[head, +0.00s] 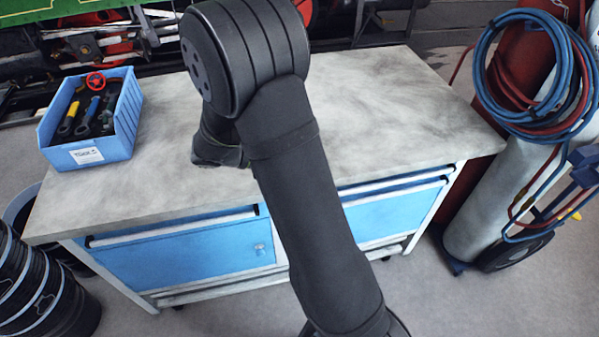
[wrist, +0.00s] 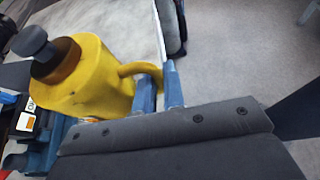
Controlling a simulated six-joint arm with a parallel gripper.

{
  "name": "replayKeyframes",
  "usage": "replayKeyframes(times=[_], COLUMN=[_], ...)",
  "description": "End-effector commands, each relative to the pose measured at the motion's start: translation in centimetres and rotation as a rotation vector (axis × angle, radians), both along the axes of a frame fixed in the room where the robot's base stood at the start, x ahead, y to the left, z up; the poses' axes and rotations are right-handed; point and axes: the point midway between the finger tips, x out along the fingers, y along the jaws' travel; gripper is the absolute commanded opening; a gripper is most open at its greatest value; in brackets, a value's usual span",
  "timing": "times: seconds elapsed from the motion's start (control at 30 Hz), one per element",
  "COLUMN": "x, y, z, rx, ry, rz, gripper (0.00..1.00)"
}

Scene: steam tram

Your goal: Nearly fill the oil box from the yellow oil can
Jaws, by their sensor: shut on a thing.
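The yellow oil can (wrist: 92,88) fills the left part of the wrist view. It has a brown top with a dark grey knob and a looped yellow handle on its right side. My gripper (wrist: 159,78) is shut on the handle, with its two blue fingers on either side of it. In the head view my own arm hides the can and gripper. I cannot make out the oil box for certain in either view.
A grey-topped workbench (head: 400,105) with blue drawers is mostly clear. A blue bin of tools (head: 100,145) sits at its left end. Gas cylinders with coiled hoses (head: 490,75) stand at right, dark drums (head: 45,290) at lower left. Tram machinery (head: 130,40) runs behind.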

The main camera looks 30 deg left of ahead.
Motion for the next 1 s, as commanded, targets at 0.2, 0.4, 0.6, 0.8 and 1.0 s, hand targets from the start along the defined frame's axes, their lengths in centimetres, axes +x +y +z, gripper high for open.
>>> replayKeyframes(times=[0.2, 0.4, 0.6, 0.8, 1.0], x=[1.3, 2.8, 4.2, 5.7, 7.2], y=[1.2, 2.6, 3.9, 5.3, 6.7], z=[0.0, -0.1, -0.1, -0.1, -0.1], rx=[0.000, 0.001, 0.001, 0.001, 0.002], ry=[-0.001, -0.001, -0.001, -0.002, -0.002], rz=[-0.003, -0.006, -0.005, -0.005, -0.005], gripper=[0.00, 0.00, 0.00, 0.00, 0.00])
